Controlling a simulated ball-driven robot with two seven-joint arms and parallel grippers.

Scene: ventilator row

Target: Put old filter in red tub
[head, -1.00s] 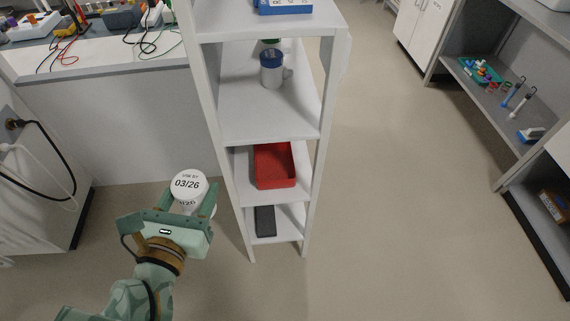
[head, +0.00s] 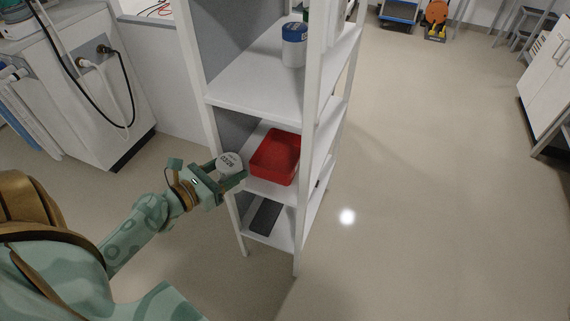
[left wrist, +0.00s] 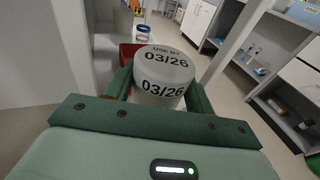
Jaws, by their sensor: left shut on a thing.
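My left gripper (head: 232,172) is shut on the old filter (head: 229,161), a white round canister with a black "03/26" label. The filter also shows between the fingers in the left wrist view (left wrist: 162,76), with "USE BY" on its top. The red tub (head: 275,157) stands on a lower shelf of the white shelving unit. The gripper and filter are just left of the tub, at the unit's left side by a shelf post. In the left wrist view part of the tub (left wrist: 127,53) shows behind the filter. My right gripper is not in view.
The shelving unit's white posts (head: 310,130) frame the tub's shelf, with another shelf (head: 258,88) above it. A blue-lidded container (head: 294,45) stands on that upper shelf. A dark flat item (head: 265,216) lies on the bottom shelf. The floor to the right is clear.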

